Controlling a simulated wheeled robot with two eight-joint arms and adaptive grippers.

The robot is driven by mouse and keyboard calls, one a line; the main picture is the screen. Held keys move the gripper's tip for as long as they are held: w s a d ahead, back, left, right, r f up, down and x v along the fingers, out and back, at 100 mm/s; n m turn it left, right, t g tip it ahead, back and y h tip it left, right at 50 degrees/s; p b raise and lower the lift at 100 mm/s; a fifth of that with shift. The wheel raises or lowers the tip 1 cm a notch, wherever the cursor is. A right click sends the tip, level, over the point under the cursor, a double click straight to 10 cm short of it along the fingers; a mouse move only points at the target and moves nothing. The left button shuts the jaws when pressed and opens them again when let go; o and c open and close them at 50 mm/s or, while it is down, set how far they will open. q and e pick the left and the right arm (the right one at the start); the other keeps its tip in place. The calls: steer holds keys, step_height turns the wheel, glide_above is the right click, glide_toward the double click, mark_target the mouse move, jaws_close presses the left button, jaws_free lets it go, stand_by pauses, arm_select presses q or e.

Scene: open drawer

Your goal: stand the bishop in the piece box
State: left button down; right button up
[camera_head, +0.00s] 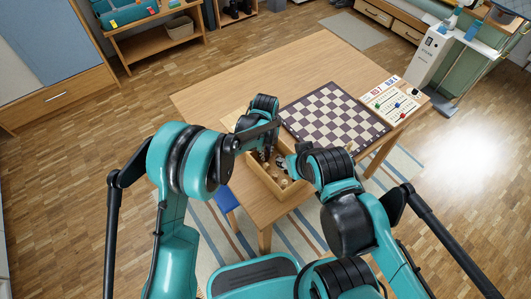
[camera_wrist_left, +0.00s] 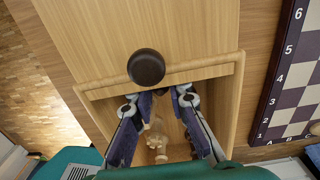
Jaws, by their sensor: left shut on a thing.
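The wooden piece box (camera_head: 291,197) is open on the table, with light pieces inside. In the left wrist view its rim (camera_wrist_left: 238,100) surrounds my left gripper (camera_wrist_left: 158,100). That gripper (camera_head: 266,155) points down into the box and is shut on a light wooden piece (camera_wrist_left: 156,126), which I take as the bishop. Its head and tilt are hard to make out between the fingers, and I cannot tell whether it touches the box floor. My right gripper (camera_head: 285,164) is by the box's right side, small and partly hidden by its arm; its jaws are unclear.
The chessboard (camera_head: 335,115) lies right of the box, and a score panel (camera_head: 393,101) with coloured beads is farther right. The far left of the table (camera_head: 290,65) is clear.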

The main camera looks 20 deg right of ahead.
arm_select(q)
steer(key=c, duration=1.5)
jaws_free()
steer(key=shift+f, duration=0.15)
steer(key=shift+o, duration=0.2)
